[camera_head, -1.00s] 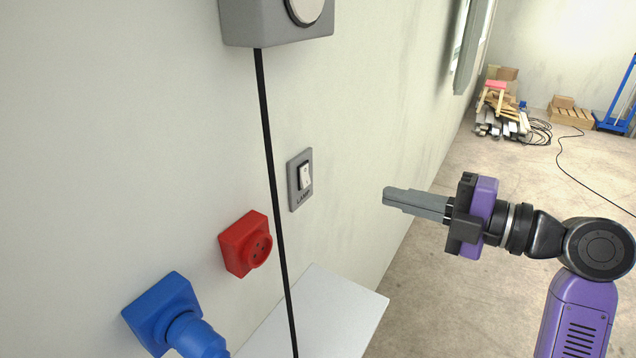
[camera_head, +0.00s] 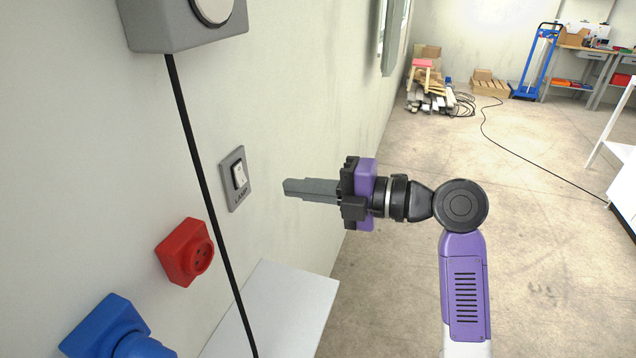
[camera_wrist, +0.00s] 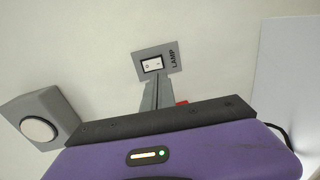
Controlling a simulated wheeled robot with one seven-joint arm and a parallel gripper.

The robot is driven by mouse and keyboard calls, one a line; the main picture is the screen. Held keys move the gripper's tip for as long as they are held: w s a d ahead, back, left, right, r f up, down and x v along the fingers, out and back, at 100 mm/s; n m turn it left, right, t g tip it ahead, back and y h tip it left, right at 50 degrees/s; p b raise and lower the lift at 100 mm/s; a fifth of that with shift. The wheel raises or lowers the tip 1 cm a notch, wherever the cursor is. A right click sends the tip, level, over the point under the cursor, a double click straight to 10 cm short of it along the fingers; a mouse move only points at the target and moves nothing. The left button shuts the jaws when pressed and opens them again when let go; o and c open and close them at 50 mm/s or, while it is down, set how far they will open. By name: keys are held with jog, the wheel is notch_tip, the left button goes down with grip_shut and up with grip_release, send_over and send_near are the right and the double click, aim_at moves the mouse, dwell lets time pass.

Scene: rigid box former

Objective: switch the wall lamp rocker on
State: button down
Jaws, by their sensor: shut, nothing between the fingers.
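The lamp switch is a white rocker (camera_head: 239,175) in a grey wall plate (camera_head: 235,180) marked LAMP, left of centre in the head view. In the wrist view the rocker (camera_wrist: 152,65) and its plate (camera_wrist: 174,57) are near the top middle. My gripper (camera_head: 287,187) is shut and empty, its fingers pointing left at the wall, to the right of the plate and apart from it in the head view. In the wrist view the fingertips (camera_wrist: 156,82) appear just below the rocker and overlap the plate's lower edge. I cannot tell which side of the rocker is pressed in.
A red socket (camera_head: 187,252) and a blue plug and socket (camera_head: 108,330) are below left. A black cable (camera_head: 205,190) hangs from a grey box (camera_head: 185,28) beside the plate. A white shelf (camera_head: 285,310) juts out below. The floor to the right is open.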

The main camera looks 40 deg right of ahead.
aim_at(244, 182)
jog(key=p+x, duration=0.2)
jog(key=x, duration=0.5)
jog(key=shift+w+a, duration=0.15)
jog(key=shift+w, duration=0.15)
jog(key=shift+w+a, duration=0.15)
jog(key=shift+f, duration=0.15)
jog(key=shift+w+a+b, duration=0.1)
jog(key=shift+w+b, duration=0.05)
jog(key=shift+b, duration=0.7)
